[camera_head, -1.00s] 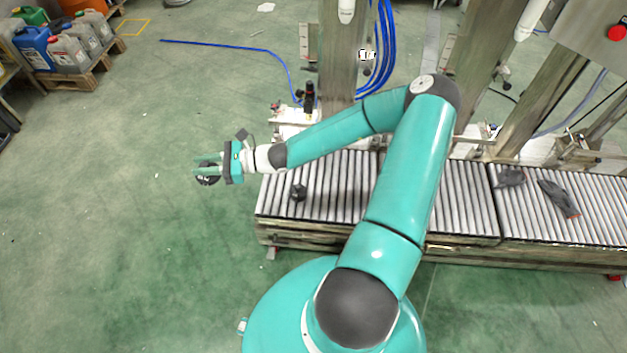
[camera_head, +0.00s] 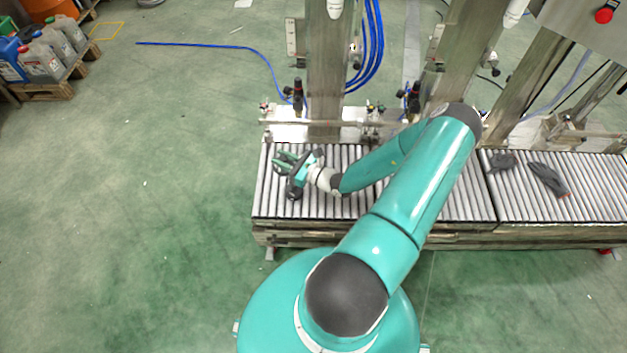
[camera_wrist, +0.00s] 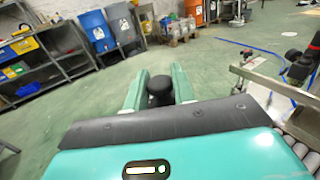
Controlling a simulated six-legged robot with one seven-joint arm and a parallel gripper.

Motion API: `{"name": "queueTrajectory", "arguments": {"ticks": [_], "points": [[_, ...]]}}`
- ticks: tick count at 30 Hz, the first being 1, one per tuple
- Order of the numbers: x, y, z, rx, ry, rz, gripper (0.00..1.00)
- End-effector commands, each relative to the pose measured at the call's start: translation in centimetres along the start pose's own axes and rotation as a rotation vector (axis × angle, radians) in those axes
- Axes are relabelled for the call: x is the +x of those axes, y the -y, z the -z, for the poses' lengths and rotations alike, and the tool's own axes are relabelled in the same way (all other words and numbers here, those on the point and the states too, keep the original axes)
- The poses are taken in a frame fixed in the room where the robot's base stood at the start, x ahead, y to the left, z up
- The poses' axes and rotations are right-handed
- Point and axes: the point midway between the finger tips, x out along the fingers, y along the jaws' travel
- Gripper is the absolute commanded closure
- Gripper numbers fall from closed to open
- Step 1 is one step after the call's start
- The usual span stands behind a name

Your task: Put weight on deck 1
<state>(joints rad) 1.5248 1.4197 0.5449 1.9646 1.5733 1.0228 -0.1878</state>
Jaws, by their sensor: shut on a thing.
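My gripper (camera_head: 282,162) is over the left end of the roller conveyor (camera_head: 345,207), with its fingers pointing left. In the wrist view, a black round-topped weight (camera_wrist: 160,91) sits between the two teal fingers, and my gripper is shut on it. In the head view the fingers mostly hide this held weight. A second small black object (camera_head: 293,193) shows on the rollers just below my gripper in the picture. The conveyor has a left and a right roller section; no label shows which is deck 1. The gap between the held weight and the rollers is unclear.
Dark gloves (camera_head: 548,178) lie on the right roller section. Metal posts (camera_head: 325,75) and black-topped fittings (camera_head: 298,95) stand behind the conveyor. A blue hose (camera_head: 215,46) runs over the floor. Jugs on a pallet (camera_head: 45,90) stand at far left. The left floor is clear.

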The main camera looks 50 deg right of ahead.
Motion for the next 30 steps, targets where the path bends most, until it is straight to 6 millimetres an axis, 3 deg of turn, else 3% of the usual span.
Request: {"name": "queueTrajectory", "arguments": {"ticks": [3,9,15,21,26,30], "points": [[-3.7,2.6,2.7,0.002,0.000,0.123,1.00],[-10.2,5.9,6.9,0.001,-0.001,0.317,1.00],[-17.3,7.9,10.8,0.000,-0.002,0.506,1.00],[-23.2,8.6,13.6,0.000,0.000,0.650,1.00],[-25.4,8.7,14.5,-0.001,0.002,0.700,1.00],[-24.4,9.1,15.2,-0.001,0.003,0.705,1.00]]}}
